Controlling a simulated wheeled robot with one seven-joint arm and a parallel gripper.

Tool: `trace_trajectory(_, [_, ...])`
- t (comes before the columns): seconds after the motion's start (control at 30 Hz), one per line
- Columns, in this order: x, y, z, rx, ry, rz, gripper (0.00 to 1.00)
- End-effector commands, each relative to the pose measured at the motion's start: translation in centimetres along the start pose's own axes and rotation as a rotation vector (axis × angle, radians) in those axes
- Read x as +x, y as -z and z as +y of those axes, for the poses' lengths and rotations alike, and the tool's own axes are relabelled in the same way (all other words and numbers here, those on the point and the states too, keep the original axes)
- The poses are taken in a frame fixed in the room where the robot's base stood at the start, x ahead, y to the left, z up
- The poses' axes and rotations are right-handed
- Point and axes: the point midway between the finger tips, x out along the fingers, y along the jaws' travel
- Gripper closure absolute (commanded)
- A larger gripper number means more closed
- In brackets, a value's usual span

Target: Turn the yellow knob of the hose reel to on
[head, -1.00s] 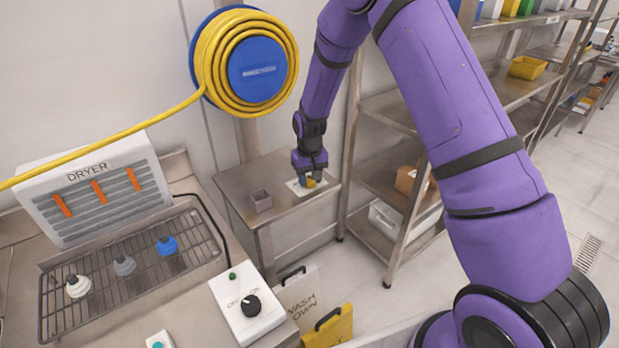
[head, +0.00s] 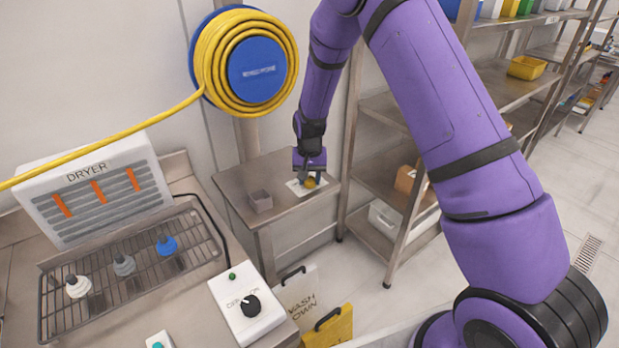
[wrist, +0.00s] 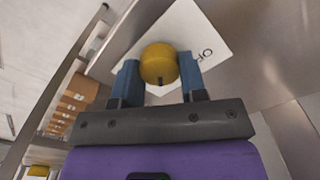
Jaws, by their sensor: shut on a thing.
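The yellow knob (head: 309,183) sits on a white plate (head: 295,189) on the small metal table below the hose reel (head: 257,68). My gripper (head: 307,176) reaches down to it. In the wrist view the knob (wrist: 158,64) is between the two blue-grey fingers of my gripper (wrist: 159,68), which is shut on it. A dark mark shows at the knob's lower edge, toward my gripper. The white plate (wrist: 215,40) carries lettering that reads "OF", partly cut off or hidden, to the right of the knob. No "on" lettering is visible.
A metal shelf rack (head: 385,190) stands close on the right. The dryer (head: 95,190) and a switch box (head: 247,308) are at the left front.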

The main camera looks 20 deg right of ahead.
Motion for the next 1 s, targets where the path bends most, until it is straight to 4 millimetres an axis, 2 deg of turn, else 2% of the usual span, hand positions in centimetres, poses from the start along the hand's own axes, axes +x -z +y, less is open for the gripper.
trace_trajectory(0.13, [0.0, 0.0, 0.0, 0.000, 0.000, 0.000, 0.85])
trace_trajectory(0.17, [0.0, 0.0, 0.0, 0.000, 0.000, 0.000, 0.59])
trace_trajectory(0.27, [0.0, 0.0, 0.0, 0.000, 0.000, 0.000, 0.36])
trace_trajectory(0.53, [-0.1, 0.0, 0.0, -0.001, 0.000, 0.000, 0.36])
trace_trajectory(0.67, [-0.8, 0.0, 0.0, -0.001, 0.001, 0.001, 0.36])
trace_trajectory(0.77, [-2.2, 0.1, 0.0, 0.000, 0.002, 0.003, 0.36])
trace_trajectory(1.0, [-6.8, 0.1, 0.0, -0.001, 0.002, 0.004, 0.36])
